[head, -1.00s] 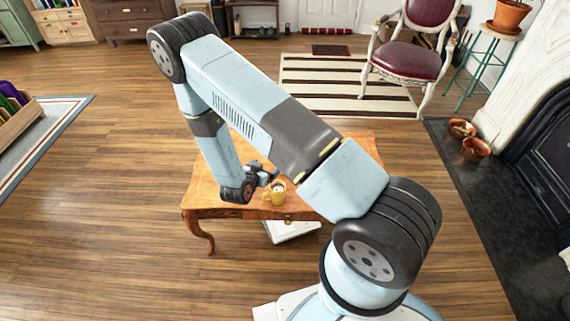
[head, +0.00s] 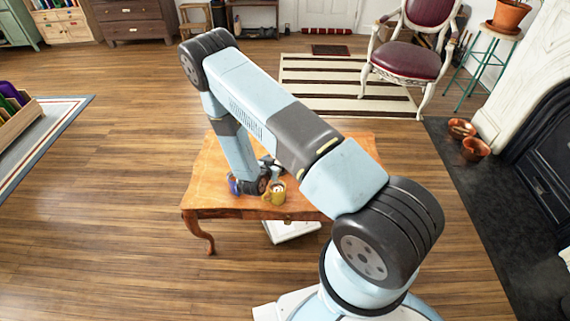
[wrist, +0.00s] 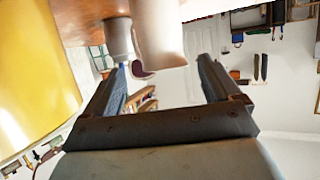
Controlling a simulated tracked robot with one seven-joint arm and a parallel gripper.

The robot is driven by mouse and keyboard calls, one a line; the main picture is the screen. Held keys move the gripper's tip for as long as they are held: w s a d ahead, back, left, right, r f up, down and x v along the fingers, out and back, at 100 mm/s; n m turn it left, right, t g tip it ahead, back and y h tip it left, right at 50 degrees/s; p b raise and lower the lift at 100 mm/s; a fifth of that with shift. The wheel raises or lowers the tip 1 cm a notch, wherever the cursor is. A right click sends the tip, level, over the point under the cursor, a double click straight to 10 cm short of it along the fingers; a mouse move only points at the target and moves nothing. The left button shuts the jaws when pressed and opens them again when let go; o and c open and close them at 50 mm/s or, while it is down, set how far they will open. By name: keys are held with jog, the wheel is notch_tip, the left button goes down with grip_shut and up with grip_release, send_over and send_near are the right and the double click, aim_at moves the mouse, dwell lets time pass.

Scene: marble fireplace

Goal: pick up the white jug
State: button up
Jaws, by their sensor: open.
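In the wrist view, a pale cream-white object (wrist: 158,35), apparently the white jug, stands beyond and between my fingertips. The table is at the top of this view, so the jug appears upside down. I cannot tell whether a finger touches it. My gripper (wrist: 163,62) is open, with one finger on each side of the view. In the head view, my gripper (head: 271,169) is low over the wooden table (head: 208,180), partly hidden by my arm. I cannot make out the jug there.
A yellow mug (head: 274,195) stands close beside my wrist and fills the left of the wrist view (wrist: 30,75). A grey cylinder (wrist: 118,38) is left of the jug. A blue item (head: 233,184) sits left of my wrist. The table's left part is clear.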

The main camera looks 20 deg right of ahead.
jog(key=shift+x, duration=2.35)
jog(key=shift+w+r, duration=0.1)
jog(key=c, duration=1.5)
jog(key=shift+r, duration=0.15)
